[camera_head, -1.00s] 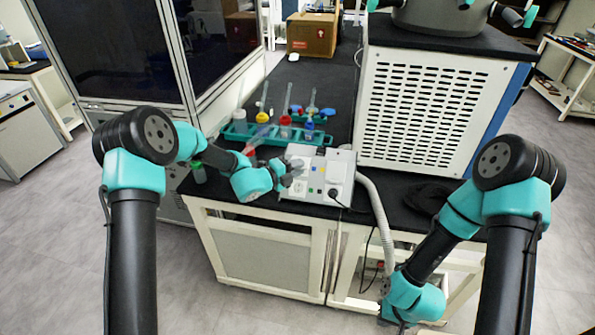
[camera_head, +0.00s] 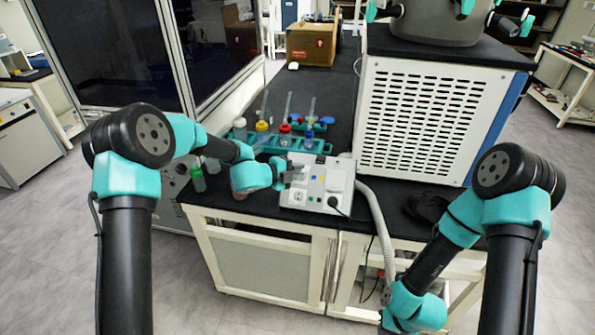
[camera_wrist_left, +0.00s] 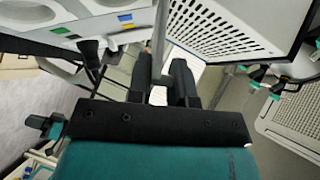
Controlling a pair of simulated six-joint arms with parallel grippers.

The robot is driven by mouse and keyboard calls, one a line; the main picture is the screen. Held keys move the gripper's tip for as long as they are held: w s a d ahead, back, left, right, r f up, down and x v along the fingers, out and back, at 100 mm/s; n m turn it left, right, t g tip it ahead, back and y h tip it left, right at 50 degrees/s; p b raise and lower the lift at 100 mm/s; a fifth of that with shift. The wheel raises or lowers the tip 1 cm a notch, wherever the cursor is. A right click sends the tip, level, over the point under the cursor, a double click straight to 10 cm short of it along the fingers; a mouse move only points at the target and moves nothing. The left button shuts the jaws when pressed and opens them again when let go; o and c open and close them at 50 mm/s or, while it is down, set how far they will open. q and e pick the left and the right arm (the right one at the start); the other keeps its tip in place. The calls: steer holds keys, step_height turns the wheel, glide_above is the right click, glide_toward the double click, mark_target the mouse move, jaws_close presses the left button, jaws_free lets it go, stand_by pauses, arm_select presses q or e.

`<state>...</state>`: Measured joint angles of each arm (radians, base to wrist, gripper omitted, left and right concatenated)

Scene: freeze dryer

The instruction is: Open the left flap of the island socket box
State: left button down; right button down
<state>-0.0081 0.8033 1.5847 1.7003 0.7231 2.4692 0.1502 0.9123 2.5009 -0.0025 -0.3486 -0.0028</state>
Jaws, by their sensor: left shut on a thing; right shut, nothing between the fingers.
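The white island socket box (camera_head: 322,200) sits at the front edge of the black bench. A socket shows on its left face and a black plug (camera_head: 334,202) sits at its right. My left gripper (camera_head: 288,173) is at the upper left of the box. In the left wrist view, its dark fingers (camera_wrist_left: 160,78) are closed on a thin grey piece, the left flap (camera_wrist_left: 159,38), which stands up from the box. The fingers hide part of the flap. My right gripper (camera_head: 387,292) is low in front of the bench, shut and empty, far from the box.
A teal rack (camera_head: 322,146) with flasks of coloured liquid stands behind the box. A perforated white machine (camera_head: 430,118) is to the right. A grey hose (camera_head: 376,220) runs down beside the box. A green-capped bottle (camera_head: 198,182) stands left of my gripper.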

arm_select(q)
steer(key=c, duration=1.1)
jaws_free()
steer(key=shift+o, duration=0.2)
steer(key=v, duration=1.7)
steer(key=shift+a, duration=0.15)
steer(key=shift+s+r, duration=0.1)
